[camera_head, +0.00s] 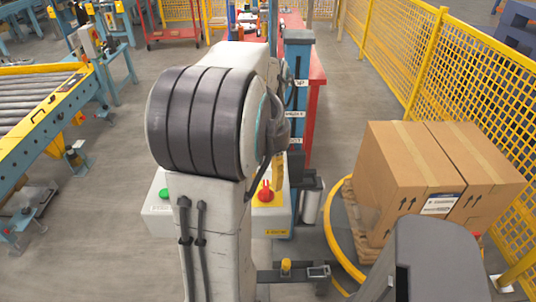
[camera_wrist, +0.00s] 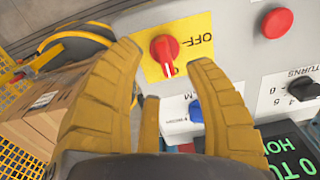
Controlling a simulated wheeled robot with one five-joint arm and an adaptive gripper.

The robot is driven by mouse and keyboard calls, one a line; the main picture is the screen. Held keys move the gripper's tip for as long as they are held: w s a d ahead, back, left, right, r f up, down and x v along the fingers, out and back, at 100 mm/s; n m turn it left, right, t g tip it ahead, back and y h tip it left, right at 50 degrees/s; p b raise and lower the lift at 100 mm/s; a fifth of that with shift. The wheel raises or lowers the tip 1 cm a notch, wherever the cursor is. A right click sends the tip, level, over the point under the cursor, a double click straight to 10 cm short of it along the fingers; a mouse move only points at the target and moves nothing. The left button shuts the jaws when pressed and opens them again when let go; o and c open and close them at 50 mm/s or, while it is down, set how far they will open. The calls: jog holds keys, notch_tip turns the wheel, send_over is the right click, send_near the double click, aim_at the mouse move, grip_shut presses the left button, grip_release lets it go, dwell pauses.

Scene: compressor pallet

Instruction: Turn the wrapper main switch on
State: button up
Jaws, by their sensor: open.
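The wrapper main switch (camera_wrist: 164,52) is a red rotary knob on a yellow plate marked OFF (camera_wrist: 190,42), on the grey control panel (camera_wrist: 235,50). A white mark sits at the knob's lower end in the wrist view. My gripper (camera_wrist: 165,58) is open, its tan fingers on either side of the knob's lower end in the picture. I cannot tell whether they touch it. In the head view, the red knob (camera_head: 265,193) on its yellow plate shows right of my arm. The panel (camera_head: 158,218) is partly hidden by my arm, as is my gripper.
A red button (camera_wrist: 277,22), blue knob (camera_wrist: 196,112), black turns selector (camera_wrist: 305,89) and green-lettered display (camera_wrist: 290,150) are nearby. Cartons (camera_head: 400,175) stand right, inside a yellow ring (camera_head: 338,245). Yellow fence (camera_head: 470,80) bounds the right; a roller conveyor (camera_head: 40,95) stands left.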

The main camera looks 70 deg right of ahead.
jog(key=shift+r, duration=3)
